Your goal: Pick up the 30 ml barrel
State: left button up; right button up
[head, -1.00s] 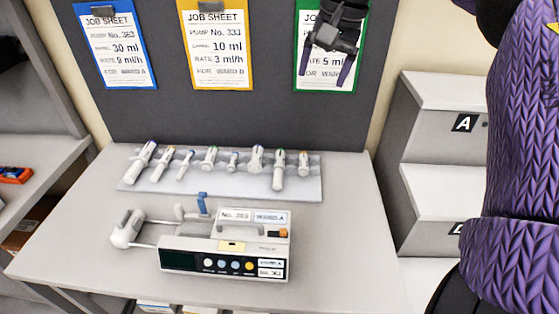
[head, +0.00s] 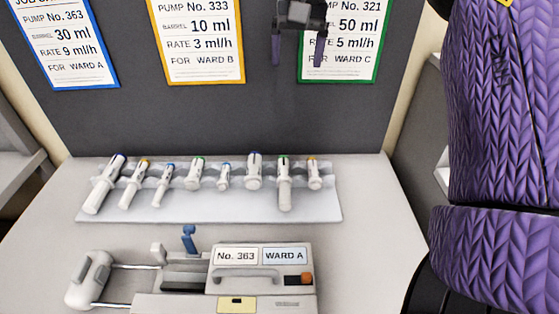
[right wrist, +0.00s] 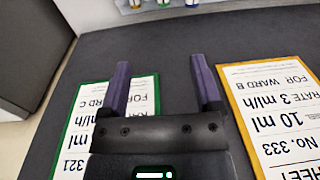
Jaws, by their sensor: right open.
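Several white syringe barrels with coloured ends lie in a row on a pale rack (head: 235,211) on the table. They differ in size; a long one with a dark blue end (head: 103,186) is at the far left and a long green-ended one (head: 284,185) is toward the right. Their volume marks are too small to read, so I cannot tell which is the 30 ml barrel. My right gripper (head: 298,52) is open and empty, above and behind the rack, in front of the green-edged sheet. Its two purple fingers also show apart in the right wrist view (right wrist: 160,75). My left gripper is not in view.
A pump labelled No. 363, WARD A (head: 262,278) stands in front of the rack. Job sheets with blue (head: 70,40), yellow (head: 205,40) and green (head: 345,45) edges hang on the dark panel (head: 230,120). The space between gripper and rack is clear.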

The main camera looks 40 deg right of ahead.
jog(key=b, duration=1.3)
send_near(284, 167)
jog(key=shift+w+d+f+g, duration=0.1)
jog(key=shift+d+f+g, duration=0.1)
jog(key=shift+g, duration=0.2)
notch_tip(284, 167, down, 5)
jog(key=shift+r+b, duration=0.1)
jog(key=shift+b, duration=1.15)
jog(key=f+b, duration=0.2)
jog(key=f, duration=0.1)
jog(key=f+b, duration=0.1)
jog(key=f, duration=0.1)
jog(key=shift+w+a+f, duration=0.15)
jog(key=shift+w+a, duration=0.05)
jog(key=shift+a, duration=0.05)
jog(key=shift+f, duration=0.15)
jog(key=shift+r, duration=0.2)
jog(key=shift+c, duration=0.4)
jog(key=c, duration=0.7)
jog(key=shift+c, duration=1.2)
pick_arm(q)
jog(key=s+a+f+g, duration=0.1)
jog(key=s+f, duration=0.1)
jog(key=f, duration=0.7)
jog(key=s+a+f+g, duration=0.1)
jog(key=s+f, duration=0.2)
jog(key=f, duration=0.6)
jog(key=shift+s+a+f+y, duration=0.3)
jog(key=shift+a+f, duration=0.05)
